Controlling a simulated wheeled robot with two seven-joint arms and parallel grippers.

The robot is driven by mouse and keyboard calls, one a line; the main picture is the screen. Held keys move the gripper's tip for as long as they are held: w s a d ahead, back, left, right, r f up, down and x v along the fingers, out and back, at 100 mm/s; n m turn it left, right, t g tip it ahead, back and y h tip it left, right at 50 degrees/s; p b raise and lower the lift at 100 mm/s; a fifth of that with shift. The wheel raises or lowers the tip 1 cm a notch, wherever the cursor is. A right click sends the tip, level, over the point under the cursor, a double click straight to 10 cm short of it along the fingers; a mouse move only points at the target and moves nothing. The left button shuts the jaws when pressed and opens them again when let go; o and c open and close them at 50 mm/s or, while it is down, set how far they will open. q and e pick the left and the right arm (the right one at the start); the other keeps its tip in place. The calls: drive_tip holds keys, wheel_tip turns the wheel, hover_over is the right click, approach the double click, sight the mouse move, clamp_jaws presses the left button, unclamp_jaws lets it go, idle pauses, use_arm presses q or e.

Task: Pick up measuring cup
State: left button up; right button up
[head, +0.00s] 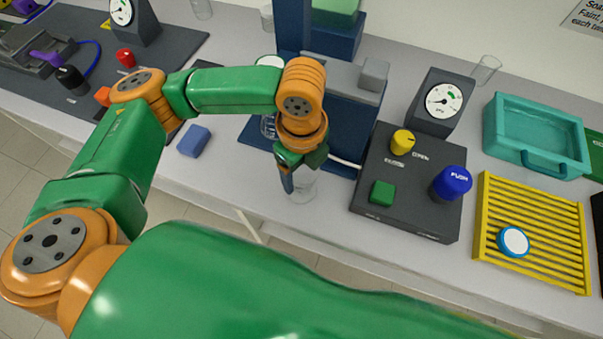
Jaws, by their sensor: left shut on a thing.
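A clear measuring cup (304,187) is at the front part of the bench, left of the dark control panel. My left gripper (290,178) reaches down over it from above and is shut on its near left side. The gripper and wrist hide part of the cup, and I cannot tell whether its base touches the bench. My right gripper is not in view.
A dark panel (370,218) with yellow, green and blue knobs stands to the right. A yellow rack (485,230) holds a blue-rimmed white disc (513,242). A teal tray (497,138) is behind it. A blue block (194,141) lies left. Another clear glass (486,70) stands behind.

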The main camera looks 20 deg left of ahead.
use_arm(q)
drive_tip(key=s+r+b, duration=0.1)
drive_tip(key=s+r, duration=1.1)
drive_tip(key=s, duration=0.2)
drive_tip(key=shift+r, duration=0.3)
